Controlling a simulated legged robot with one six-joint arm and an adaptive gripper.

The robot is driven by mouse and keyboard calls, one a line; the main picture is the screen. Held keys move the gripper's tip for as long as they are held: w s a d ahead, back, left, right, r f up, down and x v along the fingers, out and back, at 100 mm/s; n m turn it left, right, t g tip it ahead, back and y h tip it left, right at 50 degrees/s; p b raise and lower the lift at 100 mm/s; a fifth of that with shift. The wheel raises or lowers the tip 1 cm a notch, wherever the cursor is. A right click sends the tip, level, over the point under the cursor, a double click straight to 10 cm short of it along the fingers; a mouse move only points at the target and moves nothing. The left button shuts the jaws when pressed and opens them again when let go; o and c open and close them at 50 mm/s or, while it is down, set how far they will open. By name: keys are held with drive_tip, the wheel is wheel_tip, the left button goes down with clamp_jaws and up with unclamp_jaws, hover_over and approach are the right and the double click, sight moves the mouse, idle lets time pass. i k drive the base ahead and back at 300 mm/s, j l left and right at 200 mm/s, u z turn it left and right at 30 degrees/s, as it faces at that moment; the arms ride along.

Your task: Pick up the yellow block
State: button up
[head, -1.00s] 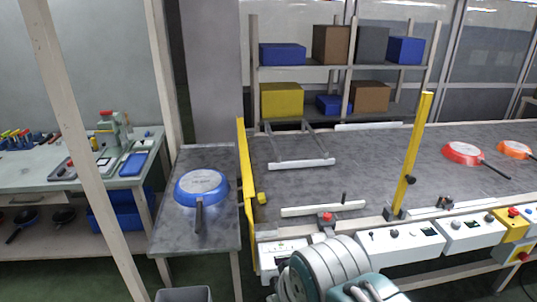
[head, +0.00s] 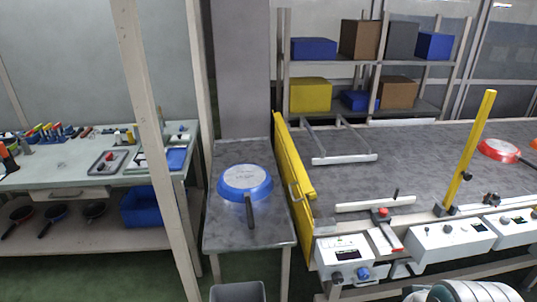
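A yellow box-shaped block (head: 310,94) sits on the lower level of the shelf rack, at its left end. It stands beside a blue box (head: 355,100). Several small coloured items, some yellowish, stand on the workbench at the far left, too small to tell apart. My gripper is not in view; only a rounded part of my own arm shows at the bottom right edge.
A blue pan (head: 246,182) lies on a narrow metal table (head: 230,228). A yellow barrier (head: 293,180) separates it from the conveyor (head: 420,165). A beige post (head: 150,120) stands before the workbench (head: 60,172). A grey bin (head: 238,291) is at the bottom.

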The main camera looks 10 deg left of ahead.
sight(313, 196)
drive_tip(key=k+j, duration=0.1)
drive_tip(key=j, duration=0.2)
drive_tip(key=k+j, duration=0.15)
drive_tip(key=j, duration=0.15)
drive_tip(key=k+j, duration=0.1)
drive_tip(key=j, duration=0.2)
drive_tip(key=k+j, duration=0.15)
drive_tip(key=j, duration=0.15)
drive_tip(key=i+l, duration=0.15)
drive_tip(key=l, duration=0.3)
drive_tip(key=i+l+u, duration=0.1)
drive_tip(key=l, duration=0.35)
drive_tip(key=i+l, duration=0.1)
drive_tip(key=l, duration=0.3)
drive_tip(key=i+l+u, duration=0.3)
drive_tip(key=i+l, duration=0.55)
drive_tip(key=i+l+u, duration=0.1)
drive_tip(key=i+l, duration=0.15)
drive_tip(key=i, duration=0.25)
